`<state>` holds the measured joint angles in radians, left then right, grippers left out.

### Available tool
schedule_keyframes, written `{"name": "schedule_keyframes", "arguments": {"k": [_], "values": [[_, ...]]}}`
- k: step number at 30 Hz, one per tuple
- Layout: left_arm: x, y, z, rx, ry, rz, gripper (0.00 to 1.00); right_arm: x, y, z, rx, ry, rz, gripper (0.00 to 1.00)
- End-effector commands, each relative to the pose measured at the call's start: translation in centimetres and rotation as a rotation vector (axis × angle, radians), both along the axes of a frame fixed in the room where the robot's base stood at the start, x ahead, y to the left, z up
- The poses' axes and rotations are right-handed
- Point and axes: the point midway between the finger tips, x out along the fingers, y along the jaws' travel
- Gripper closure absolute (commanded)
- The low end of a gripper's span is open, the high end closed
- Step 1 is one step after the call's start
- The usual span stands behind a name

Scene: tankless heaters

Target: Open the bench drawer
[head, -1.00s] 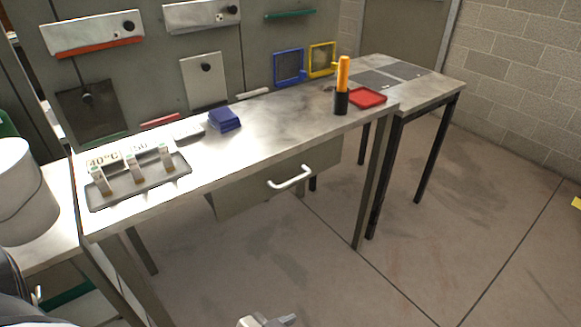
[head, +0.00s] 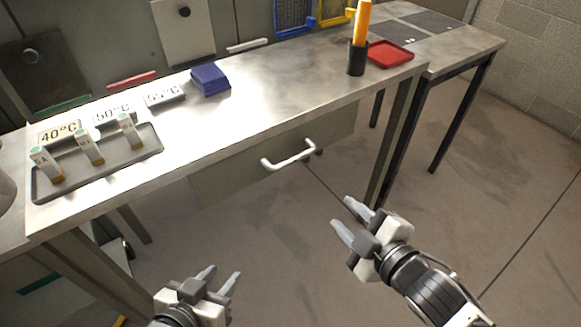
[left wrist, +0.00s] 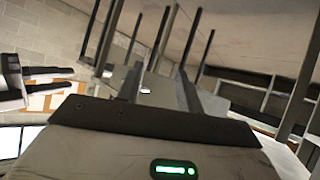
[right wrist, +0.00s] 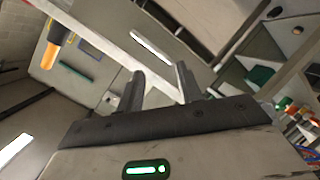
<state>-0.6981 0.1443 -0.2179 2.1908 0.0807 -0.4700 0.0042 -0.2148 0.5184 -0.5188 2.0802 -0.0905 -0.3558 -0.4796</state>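The bench drawer (head: 235,176) is a grey-green front under the bench top, and it looks shut. Its white bar handle (head: 289,155) sits at the middle of the front and faces me. My right gripper (head: 342,219) is open and empty, below and to the right of the handle, apart from it. In the right wrist view the white handle (right wrist: 151,47) shows beyond the two spread fingers. My left gripper (head: 222,277) is open and empty, lower and to the left of the handle, well short of the bench.
On the metal bench (head: 265,90) stand a grey tray (head: 110,170) with three vials, temperature signs, a blue block (head: 210,79), a black cup (head: 356,58) with an orange-yellow object, and a red tray (head: 391,53). Bench legs (head: 391,130) stand right of the drawer. The floor before it is clear.

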Motion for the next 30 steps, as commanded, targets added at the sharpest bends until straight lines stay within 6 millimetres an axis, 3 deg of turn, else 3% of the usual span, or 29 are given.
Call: {"name": "schedule_keyframes", "arguments": {"k": [1,3,8,14,30], "values": [[-0.1,-0.1,-1.3,-0.009,-0.002,0.001,0.64,1.2,0.0,-0.3,-0.134,-0.114,0.080,0.64],[-0.1,-0.2,-1.6,-0.017,-0.006,0.002,0.64,2.2,0.1,0.3,-0.283,-0.239,0.162,0.64],[0.1,-0.3,-1.3,-0.029,-0.021,0.003,0.64,3.4,0.0,1.0,-0.478,-0.394,0.256,0.64],[0.2,-0.3,-1.1,-0.033,-0.024,0.004,0.64,5.2,1.2,0.9,-0.502,-0.416,0.266,0.64],[0.3,-0.3,-1.4,-0.033,-0.041,0.005,0.64,14.0,7.6,-1.5,-0.500,-0.412,0.264,0.64]]}}
